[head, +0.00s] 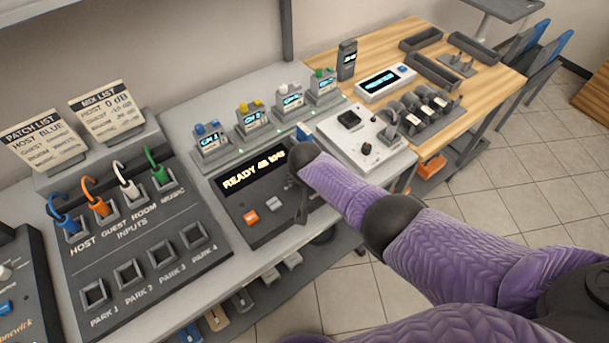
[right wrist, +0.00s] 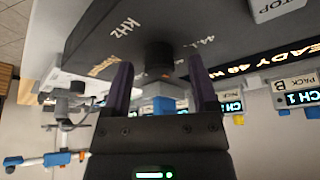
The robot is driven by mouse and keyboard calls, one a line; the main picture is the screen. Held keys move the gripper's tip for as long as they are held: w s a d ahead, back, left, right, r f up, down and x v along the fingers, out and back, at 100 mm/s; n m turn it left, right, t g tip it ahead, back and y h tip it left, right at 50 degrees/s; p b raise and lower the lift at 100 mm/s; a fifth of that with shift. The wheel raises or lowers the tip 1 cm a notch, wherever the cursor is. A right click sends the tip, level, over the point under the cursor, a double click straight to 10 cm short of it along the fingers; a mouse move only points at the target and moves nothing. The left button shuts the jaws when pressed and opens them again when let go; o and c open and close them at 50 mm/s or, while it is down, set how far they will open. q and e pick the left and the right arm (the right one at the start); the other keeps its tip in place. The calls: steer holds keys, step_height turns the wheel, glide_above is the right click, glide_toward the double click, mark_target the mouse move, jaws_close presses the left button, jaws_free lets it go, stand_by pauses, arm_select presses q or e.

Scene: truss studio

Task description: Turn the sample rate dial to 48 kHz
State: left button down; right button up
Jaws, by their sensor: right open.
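The recorder console (head: 245,190) has a black display (head: 254,170) that reads "READY 48 kHz", its end partly covered by my right arm. The dark sample rate dial (right wrist: 158,54) shows in the right wrist view, with "kHz" lettering and a partly hidden "44.1" label near it. My right gripper (right wrist: 160,66) is open, its two purple-dark fingers on either side of the dial, with a gap on each side. In the head view my right arm hides the dial. Where the dial's pointer stands is unclear. My left gripper is not in view.
The patch panel (head: 140,245) with coloured plugs is to the left. Several small channel packs (head: 252,121) stand behind. A white device (head: 355,140) lies to the right.

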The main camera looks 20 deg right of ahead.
steer(key=p+v, duration=0.7)
steer(key=v, duration=0.2)
steer(key=shift+s+r+p, duration=0.25)
steer(key=shift+r+p, duration=0.1)
steer(key=shift+p, duration=0.05)
steer(key=shift+a, duration=0.1)
